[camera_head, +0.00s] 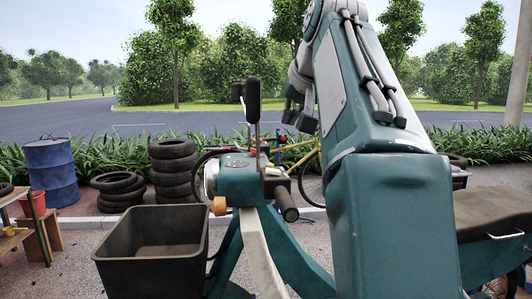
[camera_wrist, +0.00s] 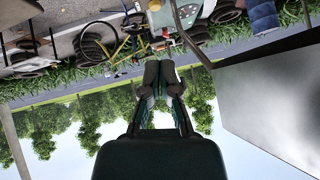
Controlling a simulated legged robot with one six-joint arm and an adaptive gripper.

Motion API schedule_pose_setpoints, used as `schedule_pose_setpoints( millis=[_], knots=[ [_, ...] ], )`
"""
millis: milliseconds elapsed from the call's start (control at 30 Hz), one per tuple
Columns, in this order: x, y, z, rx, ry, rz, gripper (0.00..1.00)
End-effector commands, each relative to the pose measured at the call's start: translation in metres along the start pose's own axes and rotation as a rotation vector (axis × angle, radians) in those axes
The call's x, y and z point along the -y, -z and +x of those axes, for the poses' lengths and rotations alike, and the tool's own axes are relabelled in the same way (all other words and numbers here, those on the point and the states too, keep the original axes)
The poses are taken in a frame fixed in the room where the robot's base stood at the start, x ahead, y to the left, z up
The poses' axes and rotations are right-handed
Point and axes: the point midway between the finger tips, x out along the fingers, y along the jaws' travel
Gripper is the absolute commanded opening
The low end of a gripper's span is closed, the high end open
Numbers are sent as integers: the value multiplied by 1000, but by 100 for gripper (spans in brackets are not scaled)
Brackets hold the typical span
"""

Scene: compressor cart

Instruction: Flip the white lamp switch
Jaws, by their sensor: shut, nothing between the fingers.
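The vehicle's teal handlebar housing (camera_head: 238,180) stands near the middle of the head view, with a dark grip (camera_head: 287,205) and an orange side lamp (camera_head: 219,206). A small pale part shows on its right side, but I cannot tell if it is the white lamp switch. In the wrist view, which is upside down, my gripper (camera_wrist: 159,66) points toward the top of the picture with its fingers together and empty. The pale and teal top of the vehicle shows beyond the fingertips, too small to make out a switch. I see no contact.
A black open bin (camera_head: 150,279) is at front left. A black mirror (camera_head: 253,99) rises above the handlebar. A dark seat (camera_head: 493,212) is at right.

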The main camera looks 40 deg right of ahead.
Motion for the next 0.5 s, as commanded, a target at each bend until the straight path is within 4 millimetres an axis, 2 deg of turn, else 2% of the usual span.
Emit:
schedule_pose_setpoints(
  millis=[367,500],
  knots=[
    [-6,3,6,3,8,9,0],
    [-2,2,19,3,7,6,0]
  ],
)
